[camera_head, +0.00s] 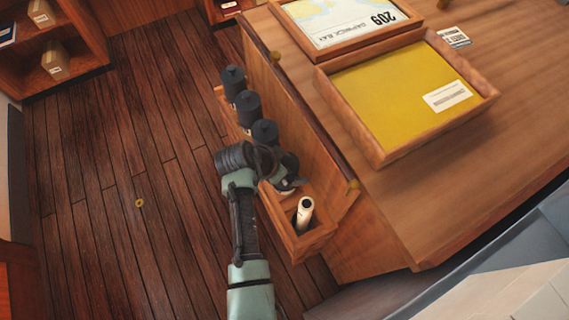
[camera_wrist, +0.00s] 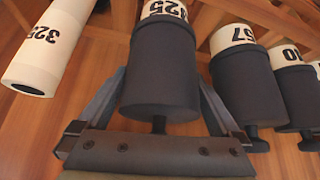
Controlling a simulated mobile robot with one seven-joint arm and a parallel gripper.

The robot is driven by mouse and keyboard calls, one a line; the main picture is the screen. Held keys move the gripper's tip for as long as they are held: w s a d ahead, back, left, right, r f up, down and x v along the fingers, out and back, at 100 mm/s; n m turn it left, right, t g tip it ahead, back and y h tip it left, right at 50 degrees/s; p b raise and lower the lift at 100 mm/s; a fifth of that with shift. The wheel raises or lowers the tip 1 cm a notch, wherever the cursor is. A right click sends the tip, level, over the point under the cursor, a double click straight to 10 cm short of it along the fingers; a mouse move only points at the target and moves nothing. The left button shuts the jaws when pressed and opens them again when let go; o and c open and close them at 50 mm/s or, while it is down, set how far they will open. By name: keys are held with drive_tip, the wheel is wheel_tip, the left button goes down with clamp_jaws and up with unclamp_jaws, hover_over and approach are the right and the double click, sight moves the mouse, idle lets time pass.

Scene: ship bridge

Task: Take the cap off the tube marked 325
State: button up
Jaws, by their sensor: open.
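In the wrist view, a white tube (camera_wrist: 45,45) at the left has a label that seems to read 325. It bears no black cap, and its near end shows a dark opening. It also shows uncapped in the head view (camera_head: 304,211), in the front of the rack. My gripper (camera_wrist: 160,88) is open, with its fingers on either side of the black cap (camera_wrist: 160,75) of the neighbouring tube. That tube's label ends in 25; its first digit is hard to read. Contact with the cap cannot be told. In the head view my gripper (camera_head: 286,178) is over the rack, partly hidden.
A wooden rack (camera_head: 310,245) on the side of the chart table (camera_head: 425,200) holds several tubes. More black-capped tubes (camera_head: 248,106) stand behind my wrist. Two framed trays lie on the table top. The wooden floor at the left is mostly clear, with a small yellow ring (camera_head: 140,203).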

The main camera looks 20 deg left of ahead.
drive_tip(key=shift+c, duration=0.3)
drive_tip(key=c, duration=1.1)
drive_tip(key=shift+o, duration=0.2)
drive_tip(key=shift+r, duration=0.15)
